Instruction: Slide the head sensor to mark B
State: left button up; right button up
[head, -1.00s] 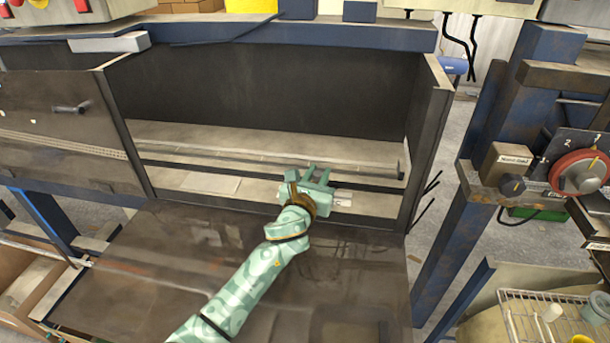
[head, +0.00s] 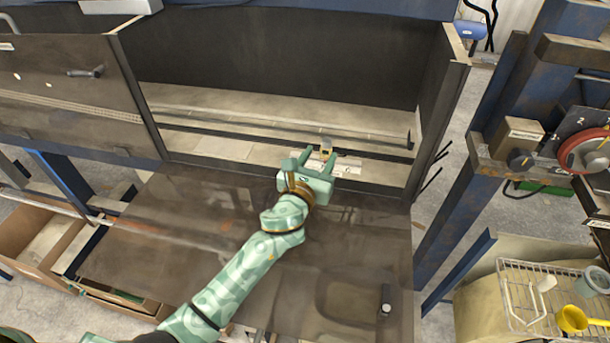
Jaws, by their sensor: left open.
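My left gripper (head: 319,158) is open over the front edge of the long recess in the machine. A small block with a clear top and an orange-yellow part, which looks like the head sensor (head: 326,149), shows at the fingertips, on the rail side. I cannot tell whether the fingers touch it. A pale plate (head: 349,167) lies just right of the gripper; its markings are too small to read, so I cannot pick out mark B. The gripper hides part of the strip beneath it. My right gripper is not in view.
A dark rail (head: 240,142) runs along the recess, closed by a side wall (head: 437,125) at the right. A brown lowered panel (head: 190,230) lies in front. At the right stand a post with a red dial (head: 585,152) and a wire basket (head: 530,300).

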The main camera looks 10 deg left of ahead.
pick_arm(q)
jog(key=s, duration=0.3)
jog(key=s+a, duration=0.1)
jog(key=s, duration=0.2)
jog(key=s+p, duration=0.1)
jog(key=s, duration=0.3)
jog(key=shift+a, duration=0.3)
